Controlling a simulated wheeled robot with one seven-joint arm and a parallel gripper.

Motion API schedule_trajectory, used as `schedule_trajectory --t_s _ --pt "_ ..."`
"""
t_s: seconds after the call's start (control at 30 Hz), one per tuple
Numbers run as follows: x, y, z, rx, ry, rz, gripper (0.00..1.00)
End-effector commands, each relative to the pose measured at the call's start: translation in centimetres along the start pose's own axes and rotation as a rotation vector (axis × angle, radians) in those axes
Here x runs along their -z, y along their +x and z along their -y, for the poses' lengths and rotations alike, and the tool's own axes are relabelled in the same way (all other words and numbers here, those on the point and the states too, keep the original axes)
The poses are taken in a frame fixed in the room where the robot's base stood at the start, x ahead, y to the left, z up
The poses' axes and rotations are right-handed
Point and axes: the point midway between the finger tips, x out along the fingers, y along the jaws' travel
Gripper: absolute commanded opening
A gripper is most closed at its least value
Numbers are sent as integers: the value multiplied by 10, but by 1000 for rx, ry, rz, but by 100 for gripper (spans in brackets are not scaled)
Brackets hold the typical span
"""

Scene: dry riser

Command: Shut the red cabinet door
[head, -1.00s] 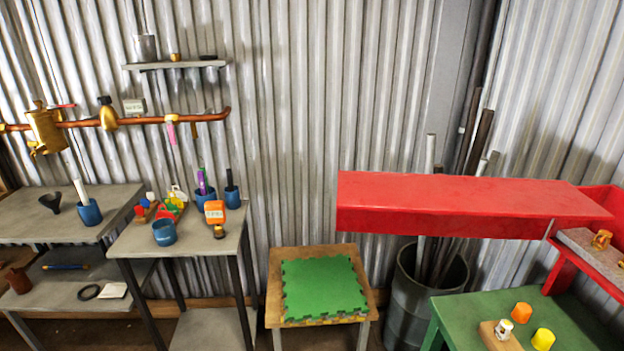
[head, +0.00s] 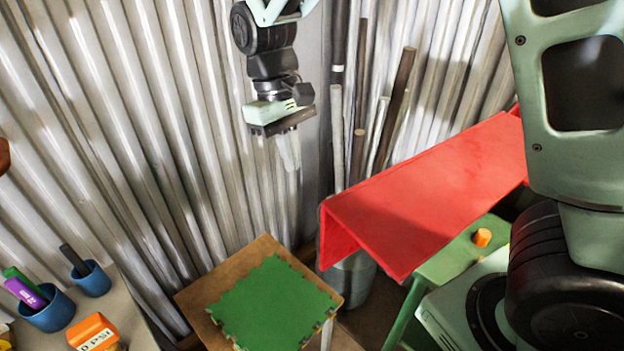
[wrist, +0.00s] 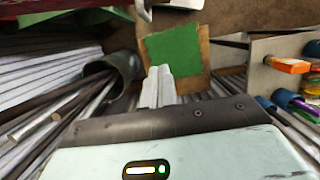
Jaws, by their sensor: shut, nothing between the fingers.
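The red cabinet door (head: 440,185) stands open in the head view, a long red panel reaching left and forward from the back right. A strip of red, likely the same door, shows at the top left of the wrist view (wrist: 45,8). The cabinet body is hidden behind my arm. My gripper (head: 289,155) is shut and empty, pointing down to the left of the door's free end and apart from it in the picture. Its pale fingers (wrist: 158,85) also show together in the wrist view.
A stool with a green foam mat (head: 275,305) stands below my gripper. A grey bin (head: 352,278) with upright poles (head: 375,125) stands behind the door. A green table (head: 450,262) carries an orange piece (head: 482,237). Blue cups (head: 90,280) stand at lower left.

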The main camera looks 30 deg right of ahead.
Motion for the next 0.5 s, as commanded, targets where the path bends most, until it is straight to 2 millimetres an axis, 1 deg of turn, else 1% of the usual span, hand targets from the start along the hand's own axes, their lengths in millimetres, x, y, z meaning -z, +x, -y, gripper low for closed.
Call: schedule_trajectory --t_s 0.03,0.17,0.27,0.5 --pt "4 -1 -5 -7 10 7 0" --pt "6 6 -10 -12 18 15 0" --pt "4 21 -10 -13 16 17 0" --pt "3 70 -10 -12 17 19 0"
